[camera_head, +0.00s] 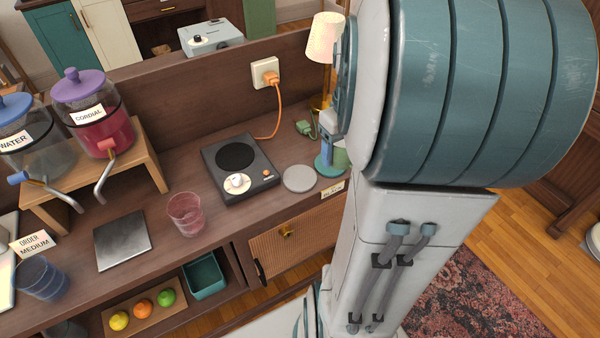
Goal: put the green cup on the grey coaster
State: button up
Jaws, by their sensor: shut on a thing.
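My gripper (327,160) points down there and is shut on the cup; the fingers' contact is mostly hidden. The grey coaster (299,178) is a flat round disc on the counter, just left of my gripper, with nothing on it. I cannot tell whether the cup's base touches the counter.
A black hot plate (238,169) is left of the coaster, its orange cord running to a wall socket (265,74). A pink glass (186,214) stands farther left. A lamp (325,38) is behind my gripper, a label card (332,190) at the front edge.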

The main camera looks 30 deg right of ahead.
jog(key=w+a+f, duration=0.3)
jog(key=w+a, duration=0.1)
jog(key=w, duration=0.1)
jog(key=w+a+f, duration=0.2)
jog(key=shift+w+a+f, duration=0.1)
jog(key=shift+w+f, duration=0.15)
jog(key=shift+f, duration=2.05)
jog(key=shift+f, duration=0.2)
jog(key=o, duration=1.2)
jog(key=shift+o, duration=0.2)
jog(key=shift+r, duration=0.1)
